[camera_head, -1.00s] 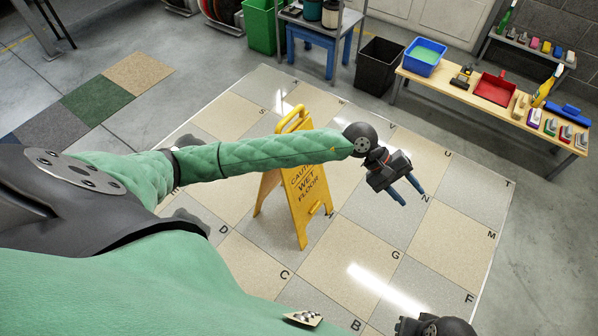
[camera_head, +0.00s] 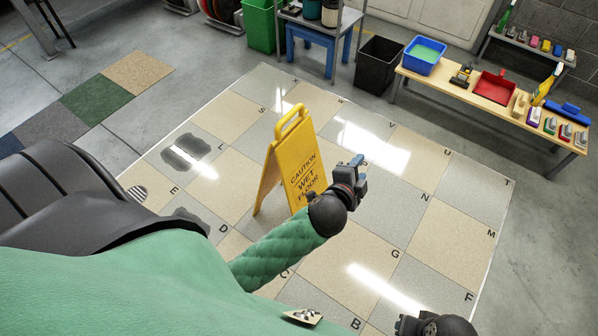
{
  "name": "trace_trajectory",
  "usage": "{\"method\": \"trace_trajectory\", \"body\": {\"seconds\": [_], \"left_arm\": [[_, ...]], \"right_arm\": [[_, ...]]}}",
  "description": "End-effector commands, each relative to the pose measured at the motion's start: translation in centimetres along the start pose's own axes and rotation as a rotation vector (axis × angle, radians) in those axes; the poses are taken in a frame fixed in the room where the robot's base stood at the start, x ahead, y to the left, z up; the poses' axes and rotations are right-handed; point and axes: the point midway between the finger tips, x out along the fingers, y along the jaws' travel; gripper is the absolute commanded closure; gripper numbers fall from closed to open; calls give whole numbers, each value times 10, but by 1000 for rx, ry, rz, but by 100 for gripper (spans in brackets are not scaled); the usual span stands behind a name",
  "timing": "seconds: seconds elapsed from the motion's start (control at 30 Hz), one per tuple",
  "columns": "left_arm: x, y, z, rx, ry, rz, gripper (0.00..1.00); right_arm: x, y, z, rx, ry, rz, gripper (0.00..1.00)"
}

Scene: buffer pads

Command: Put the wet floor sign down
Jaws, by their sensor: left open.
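The yellow wet floor sign (camera_head: 290,155) stands upright, its legs spread, on the lettered tile floor (camera_head: 345,255) in the middle of the view. Its front panel reads "CAUTION WET FLOOR". My left gripper (camera_head: 357,164) is open and empty, just right of the sign and apart from it in the picture. My left forearm and wrist hide the sign's lower front. Part of my right arm shows at the bottom right edge; its gripper fingers are not in view.
A wooden bench (camera_head: 470,90) at the right holds a blue basin (camera_head: 424,56), a red dustpan (camera_head: 495,88) and brushes. A black bin (camera_head: 379,65) and a green bin (camera_head: 262,25) stand at the back. Dark wet patches (camera_head: 192,150) lie left of the sign. The tiles right of it are clear.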

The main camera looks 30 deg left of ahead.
Motion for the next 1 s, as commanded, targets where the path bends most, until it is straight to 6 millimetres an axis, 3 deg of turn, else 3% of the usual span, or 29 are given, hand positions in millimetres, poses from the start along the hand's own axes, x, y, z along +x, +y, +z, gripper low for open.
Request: {"method": "trace_trajectory", "body": {"seconds": [0.1,0.2,0.4,0.5,0.6,1.0], "left_arm": [[-34,53,42,-298,-192,226,58],[-73,96,69,-525,-365,406,58],[-158,157,93,-847,-674,688,58],[-186,171,96,-927,-772,769,58],[-201,177,97,-967,-823,811,58],[-205,179,98,-975,-838,821,58]], "right_arm": [[0,0,0,0,0,0,64],[0,0,0,0,0,0,64],[0,0,0,1,0,0,64],[0,0,0,1,0,-1,64],[0,0,0,1,-1,-1,64],[0,-1,1,1,-1,-1,64]]}}
